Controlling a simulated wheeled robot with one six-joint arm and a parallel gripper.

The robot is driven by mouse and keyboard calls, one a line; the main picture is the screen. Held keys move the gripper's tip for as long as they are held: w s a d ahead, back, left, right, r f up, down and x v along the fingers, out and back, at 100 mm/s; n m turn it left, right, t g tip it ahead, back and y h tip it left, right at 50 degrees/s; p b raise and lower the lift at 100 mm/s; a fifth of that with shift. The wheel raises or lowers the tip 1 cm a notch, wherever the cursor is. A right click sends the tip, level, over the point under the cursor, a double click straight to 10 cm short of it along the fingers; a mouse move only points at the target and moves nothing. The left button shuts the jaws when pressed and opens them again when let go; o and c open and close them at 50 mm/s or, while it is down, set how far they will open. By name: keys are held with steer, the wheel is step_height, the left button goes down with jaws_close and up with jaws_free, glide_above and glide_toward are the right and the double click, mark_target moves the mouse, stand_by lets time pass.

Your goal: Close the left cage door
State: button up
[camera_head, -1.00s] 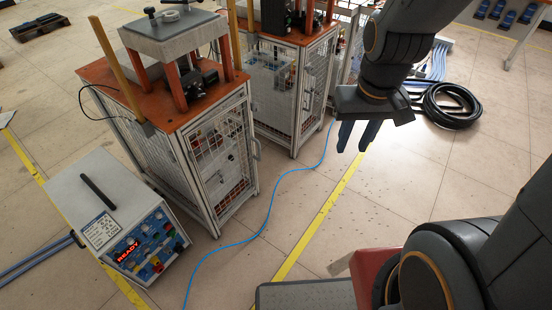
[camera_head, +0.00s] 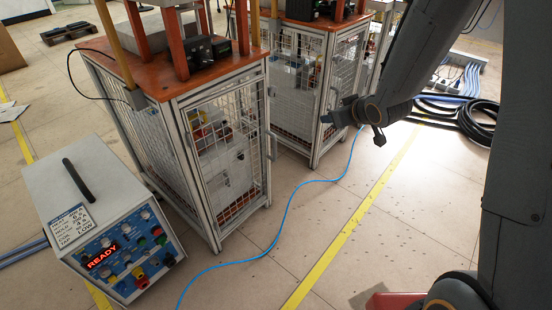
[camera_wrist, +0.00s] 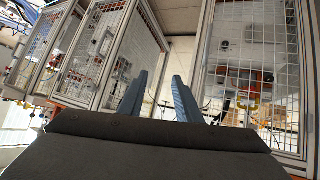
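The left cage (camera_head: 125,115), with an orange top, stands left of centre in the head view. Its mesh door (camera_head: 225,160) fills the front face, with a handle (camera_head: 271,146) at the right edge. I cannot tell whether the door is fully shut or slightly ajar. My gripper (camera_head: 337,109) is right of this door, apart from it, in front of the right cage (camera_head: 296,85), pointing left. In the wrist view my gripper (camera_wrist: 160,80) has its two blue-grey fingers apart with nothing between them. Mesh panels (camera_wrist: 95,50) show left of the fingers, another panel (camera_wrist: 250,60) to the right.
A control box (camera_head: 105,215) reading READY stands on the floor at left. A blue cable (camera_head: 285,215) runs along the floor past the cages. Black hoses (camera_head: 470,115) lie at the right. The floor near the yellow line (camera_head: 345,235) is mostly clear.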

steer(key=w+a+f+n+t+y+b, duration=0.1)
steer(key=w+a+f+n+y+b, duration=0.15)
steer(key=a+f+b, duration=0.35)
steer(key=w+a+f+n+y+b, duration=0.1)
steer(key=w+f+y+b, duration=0.3)
steer(key=f, duration=0.3)
steer(key=n+g+y+b, duration=0.15)
steer(key=y+b, duration=0.35)
steer(key=b, duration=0.6)
glide_above(275, 159)
steer(key=shift+t, duration=0.25)
steer(key=shift+w+f, duration=0.15)
steer(key=shift+f, duration=2.15)
steer(key=shift+w+f, duration=0.15)
steer(key=shift+f, duration=2.1)
jaws_close()
